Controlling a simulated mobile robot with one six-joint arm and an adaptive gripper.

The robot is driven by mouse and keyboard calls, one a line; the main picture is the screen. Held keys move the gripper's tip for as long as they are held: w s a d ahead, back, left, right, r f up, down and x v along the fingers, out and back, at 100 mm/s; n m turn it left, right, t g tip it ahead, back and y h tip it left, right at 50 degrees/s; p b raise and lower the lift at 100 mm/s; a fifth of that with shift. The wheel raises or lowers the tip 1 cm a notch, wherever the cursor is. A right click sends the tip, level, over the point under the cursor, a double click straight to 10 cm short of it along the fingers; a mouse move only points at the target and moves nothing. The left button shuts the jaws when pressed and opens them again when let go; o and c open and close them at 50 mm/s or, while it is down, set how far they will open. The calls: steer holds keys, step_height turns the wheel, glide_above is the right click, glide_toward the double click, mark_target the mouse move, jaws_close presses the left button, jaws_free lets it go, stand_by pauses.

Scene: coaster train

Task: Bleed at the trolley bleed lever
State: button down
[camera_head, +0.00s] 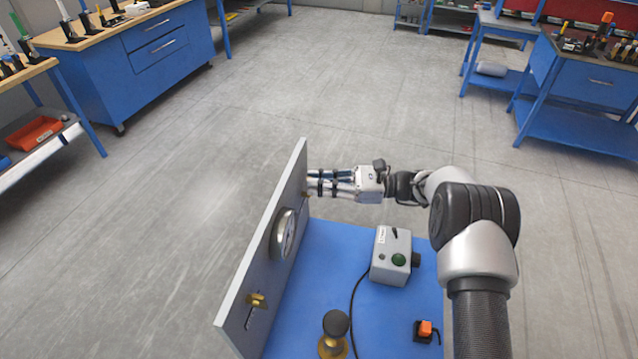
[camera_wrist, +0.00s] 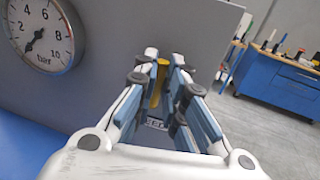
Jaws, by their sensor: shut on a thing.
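A grey upright panel (camera_head: 262,245) stands on the blue trolley top (camera_head: 316,256). The yellow bleed lever (camera_wrist: 157,82) is on the panel's face, above a partly hidden label on which "EED" can be read. My gripper (camera_head: 312,184) reaches the far end of the panel from the right. In the wrist view my gripper (camera_wrist: 160,75) is shut on the lever, with a finger on each side of it. A round pressure gauge (camera_wrist: 40,33) marked "bar" is left of the lever; its needle points down and left, near the low end. It also shows in the head view (camera_head: 284,235).
A second brass lever (camera_head: 257,300) is on the panel's near end. A grey control box (camera_head: 391,257) with a green button, a black-knobbed brass fitting (camera_head: 335,332) and an orange switch (camera_head: 426,328) are on the trolley top. Blue workbenches stand well back; the floor between is clear.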

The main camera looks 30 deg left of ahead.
stand_by(0.3)
steer(key=c, duration=1.7)
jaws_free()
steer(key=shift+o, duration=0.2)
steer(key=v, duration=1.2)
